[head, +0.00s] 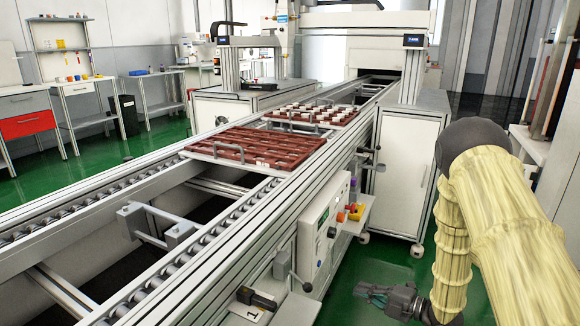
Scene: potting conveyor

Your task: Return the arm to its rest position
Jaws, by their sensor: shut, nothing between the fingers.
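My arm, in a pale yellow sleeve, is at the right of the head view, bent over and hanging down. My gripper (372,293) is at the lower middle right, low over the green floor and pointing left. It is shut and holds nothing. It is apart from the conveyor (190,258), to the right of its front side. The fingers are small and dark in the picture.
A red-brown tray (257,147) lies on the conveyor, with another tray (312,113) holding several white pieces behind it. A control box (322,235) and a small shelf (358,212) stick out from the conveyor's side. A white cabinet (405,175) stands behind. Green floor lies around my gripper.

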